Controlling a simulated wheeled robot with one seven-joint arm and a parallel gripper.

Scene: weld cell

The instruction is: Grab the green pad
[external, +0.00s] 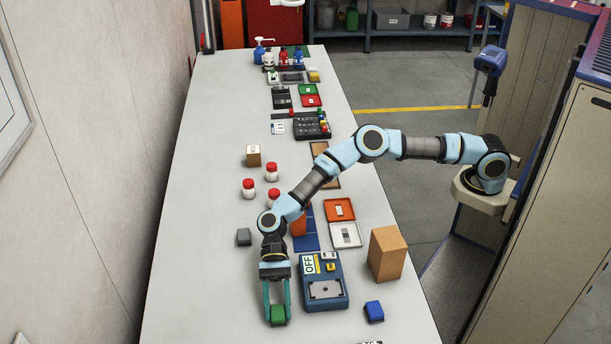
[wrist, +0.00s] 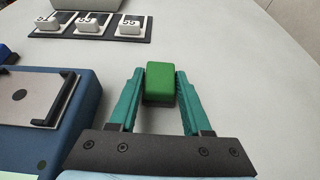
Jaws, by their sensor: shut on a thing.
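The green pad (external: 278,315) is a small green block at the near end of the table, left of the blue device. My gripper (external: 277,308) is shut on it, with one teal finger on each side. In the wrist view the green pad (wrist: 160,84) sits between the tips of my gripper (wrist: 160,88). Its underside is hidden, so I cannot tell whether it touches the table.
The blue device (external: 336,278) with an OFF label stands close on the right. A blue block (external: 374,311), a cardboard box (external: 387,254) and a grey block (external: 244,237) are nearby. Several white numbered blocks on a black strip (wrist: 114,38) lie beyond. The table's left side is clear.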

